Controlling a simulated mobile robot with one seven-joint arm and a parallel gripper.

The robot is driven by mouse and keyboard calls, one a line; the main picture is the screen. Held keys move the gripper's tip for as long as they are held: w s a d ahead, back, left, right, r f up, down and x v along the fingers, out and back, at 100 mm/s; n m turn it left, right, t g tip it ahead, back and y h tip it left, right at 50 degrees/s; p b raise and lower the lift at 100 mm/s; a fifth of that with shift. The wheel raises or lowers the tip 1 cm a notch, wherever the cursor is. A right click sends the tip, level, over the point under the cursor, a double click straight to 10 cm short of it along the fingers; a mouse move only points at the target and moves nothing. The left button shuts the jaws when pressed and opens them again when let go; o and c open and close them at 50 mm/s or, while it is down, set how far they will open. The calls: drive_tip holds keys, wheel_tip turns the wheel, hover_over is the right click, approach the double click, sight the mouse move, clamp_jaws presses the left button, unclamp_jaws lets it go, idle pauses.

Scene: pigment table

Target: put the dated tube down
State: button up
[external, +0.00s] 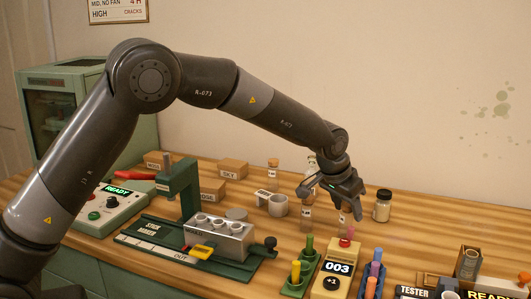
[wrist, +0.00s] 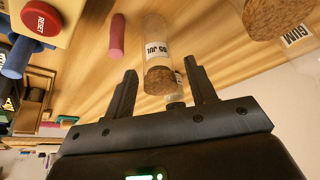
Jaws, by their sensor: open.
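The dated tube (wrist: 156,48) is clear glass with a cork and a white label that reads "05 JUL". In the wrist view its corked end lies between the two fingers of my gripper (wrist: 160,70). The fingers are apart, with a gap visible on both sides of the cork. In the external view my gripper (external: 335,190) is low over the right half of the table, behind the counter. It partly hides the small items there, and I cannot tell the tube apart for certain in that view.
A counter (external: 337,268) reading 003 stands in front of my gripper; its red RESET button shows in the wrist view (wrist: 40,20). A pink stick (wrist: 117,36) lies left of the tube. A corked GUM bottle (wrist: 275,18) is close on the right. A dark-capped jar (external: 382,208) stands right of my gripper.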

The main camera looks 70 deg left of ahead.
drive_tip(key=s+d+r, duration=0.2)
drive_tip(key=s+r, duration=0.5)
drive_tip(key=r, duration=0.1)
drive_tip(key=s+d+r, duration=0.2)
drive_tip(key=s+r, duration=0.5)
drive_tip(key=r, duration=0.1)
drive_tip(key=s+d+r+m, duration=0.1)
drive_tip(key=s+d+r, duration=0.1)
drive_tip(key=s, duration=0.9)
drive_tip(key=s+d+r, duration=0.2)
drive_tip(key=s+r, duration=0.1)
drive_tip(key=s, duration=0.8)
drive_tip(key=s+d+f+m+h, duration=0.1)
drive_tip(key=s+f, duration=0.3)
drive_tip(key=s, duration=0.8)
drive_tip(key=shift+s+d+f+t, duration=0.15)
drive_tip(key=shift+d+t, duration=0.1)
drive_tip(key=shift+t, duration=0.15)
drive_tip(key=shift+o, duration=0.6)
